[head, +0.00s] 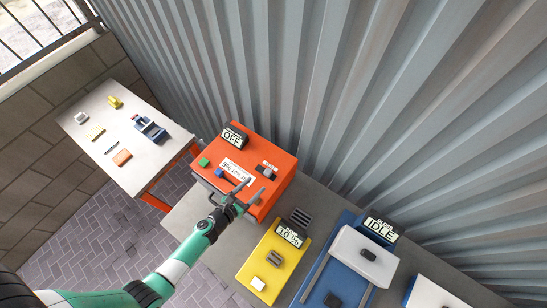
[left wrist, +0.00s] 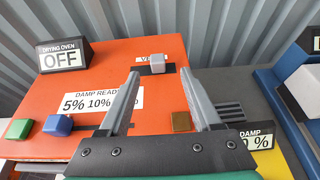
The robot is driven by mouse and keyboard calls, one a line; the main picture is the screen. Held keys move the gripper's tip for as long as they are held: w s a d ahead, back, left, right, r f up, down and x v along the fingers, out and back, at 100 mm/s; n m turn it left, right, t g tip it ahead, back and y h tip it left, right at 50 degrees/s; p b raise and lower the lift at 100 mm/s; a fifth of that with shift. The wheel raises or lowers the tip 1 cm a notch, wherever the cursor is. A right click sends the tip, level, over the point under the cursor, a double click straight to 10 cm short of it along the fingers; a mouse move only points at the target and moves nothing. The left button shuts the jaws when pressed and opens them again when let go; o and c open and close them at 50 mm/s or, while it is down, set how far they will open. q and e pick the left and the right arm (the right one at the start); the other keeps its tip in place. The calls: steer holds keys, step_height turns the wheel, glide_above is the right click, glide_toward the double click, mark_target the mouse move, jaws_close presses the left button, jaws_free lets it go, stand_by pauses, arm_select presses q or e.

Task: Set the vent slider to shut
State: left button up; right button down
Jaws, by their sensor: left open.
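The vent slider's pale grey knob (left wrist: 157,64) stands on a short dark track at the back right of the orange drying oven (left wrist: 95,75). Its white "VE..." label is partly hidden behind the knob. In the head view the knob (head: 269,172) shows near the oven's right side. My left gripper (head: 247,189) is open and empty over the oven's front right part. In the left wrist view the knob appears between the fingertips (left wrist: 160,74), with no contact visible. The oven display (left wrist: 64,57) reads OFF. My right gripper is not in view.
A yellow moisture device (head: 257,270) and a blue machine (head: 325,275) stand to the right. A corrugated metal wall (head: 330,80) rises behind. A side table (head: 90,122) holds small items.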

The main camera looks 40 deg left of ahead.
mark_target(268, 171)
arm_select(q)
steer(key=shift+s+a+f, duration=0.15)
steer(key=shift+s, duration=0.5)
steer(key=shift+w, duration=0.35)
steer(key=b+x, duration=0.5)
steer(key=x, duration=0.5)
steer(key=shift+w+a+f, duration=0.1)
steer(key=shift+w+f, duration=0.15)
steer(key=shift+w, duration=0.35)
jaws_close()
